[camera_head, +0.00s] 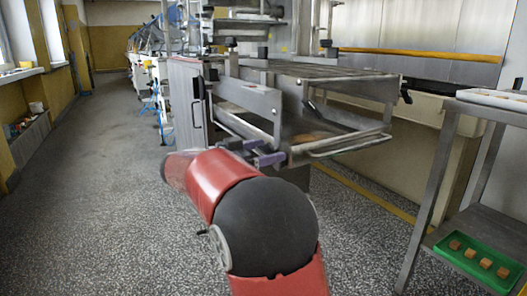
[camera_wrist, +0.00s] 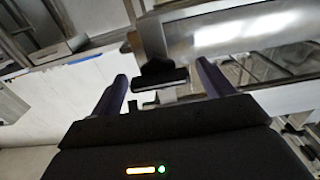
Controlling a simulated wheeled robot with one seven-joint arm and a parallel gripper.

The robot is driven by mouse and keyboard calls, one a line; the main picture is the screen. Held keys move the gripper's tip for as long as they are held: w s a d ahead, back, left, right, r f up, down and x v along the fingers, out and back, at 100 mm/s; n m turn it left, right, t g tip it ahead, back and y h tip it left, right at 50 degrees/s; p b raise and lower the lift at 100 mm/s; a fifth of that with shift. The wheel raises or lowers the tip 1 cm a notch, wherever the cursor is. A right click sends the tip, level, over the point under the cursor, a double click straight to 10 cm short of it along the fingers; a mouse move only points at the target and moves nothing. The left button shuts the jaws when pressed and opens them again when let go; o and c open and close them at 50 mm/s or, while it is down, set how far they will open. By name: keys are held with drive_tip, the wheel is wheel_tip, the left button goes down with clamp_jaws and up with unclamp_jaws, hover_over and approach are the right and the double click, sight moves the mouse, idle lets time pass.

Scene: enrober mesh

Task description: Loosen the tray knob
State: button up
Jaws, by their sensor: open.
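My gripper (camera_head: 266,150) is at the front left corner of the steel machine, beside the pulled-out tray (camera_head: 355,143), with its purple fingers pointing towards it. In the wrist view my gripper (camera_wrist: 163,70) is open and empty. A black T-shaped knob (camera_wrist: 160,76) on a metal stem stands between and just beyond the two fingertips, apparently touching neither. I cannot tell its exact depth. In the head view I cannot make out this knob at the fingers. A black lever (camera_head: 312,105) shows on the machine's front above the tray.
A steel side panel (camera_head: 247,97) rises close above my gripper. At the right, a metal table (camera_head: 449,150) holds a green tray (camera_head: 447,247) with several brown pieces on its lower shelf. The speckled floor (camera_head: 105,180) at the left is clear.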

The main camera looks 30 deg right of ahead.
drive_tip(key=c, duration=1)
drive_tip(key=n, duration=0.4)
drive_tip(key=shift+w+n+b, duration=0.1)
drive_tip(key=shift+n+b, duration=0.2)
drive_tip(key=shift+n, duration=0.1)
drive_tip(key=n+p, duration=0.1)
drive_tip(key=n, duration=0.3)
drive_tip(key=shift+n, duration=0.3)
drive_tip(key=n+p, duration=0.3)
drive_tip(key=n, duration=0.2)
drive_tip(key=shift+f+n+p, duration=0.1)
drive_tip(key=shift+n+p, duration=1.2)
drive_tip(key=shift+n, duration=0.4)
drive_tip(key=shift+f, duration=0.1)
